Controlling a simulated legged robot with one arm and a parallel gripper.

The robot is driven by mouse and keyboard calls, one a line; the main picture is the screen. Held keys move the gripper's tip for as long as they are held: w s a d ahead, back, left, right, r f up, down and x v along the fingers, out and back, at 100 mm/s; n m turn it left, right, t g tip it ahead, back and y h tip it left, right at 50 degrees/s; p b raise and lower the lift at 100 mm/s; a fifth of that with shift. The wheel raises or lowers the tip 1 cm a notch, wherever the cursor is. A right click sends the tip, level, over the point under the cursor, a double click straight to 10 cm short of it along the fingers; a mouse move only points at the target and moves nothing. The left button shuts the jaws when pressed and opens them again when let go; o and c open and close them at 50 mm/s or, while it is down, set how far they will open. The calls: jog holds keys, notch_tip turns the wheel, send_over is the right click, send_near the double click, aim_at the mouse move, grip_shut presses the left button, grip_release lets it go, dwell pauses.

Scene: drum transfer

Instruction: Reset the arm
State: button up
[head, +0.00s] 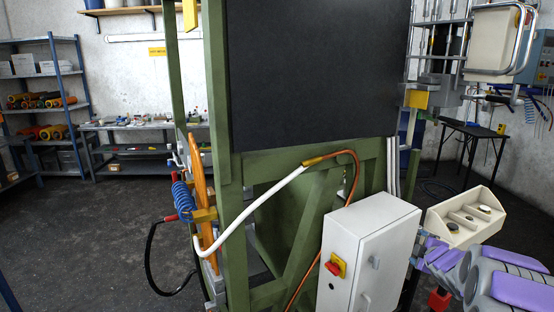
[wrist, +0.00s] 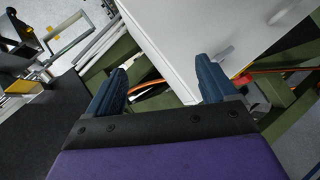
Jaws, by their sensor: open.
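My gripper shows in the wrist view (wrist: 160,85) with its two dark blue fingers spread wide apart. Nothing is between the fingers. Behind them are the side of a white cabinet (wrist: 190,40) and green frame beams (wrist: 125,55). In the head view my purple and grey arm is at the lower right, beside the white control cabinet (head: 365,255) and in front of a cream box (head: 466,225) with round parts in it. The fingertips cannot be made out clearly in the head view.
A green steel frame (head: 235,240) with a large black panel (head: 315,70) fills the middle. A red switch (head: 334,267) is on the cabinet's front. A white and copper hose (head: 255,205) runs across the frame. Shelves (head: 45,90) stand at the left; the floor (head: 85,230) there is clear.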

jog(key=s+a+m+g, duration=0.4)
jog(key=s+a, duration=0.6)
jog(key=s, duration=0.7)
jog(key=s+a+m+g+y, duration=0.1)
jog(key=s+a+m+g, duration=0.3)
jog(key=s+a, duration=0.6)
jog(key=s+a+m+g+y, duration=0.1)
jog(key=s+a+m+g, duration=0.3)
jog(key=s, duration=2.1)
jog(key=a+g, duration=0.2)
jog(key=a, duration=0.4)
jog(key=shift+s+a+r+m+g, duration=0.25)
jog(key=shift+r+m+g, duration=0.05)
jog(key=shift+r, duration=0.1)
jog(key=shift+o, duration=0.5)
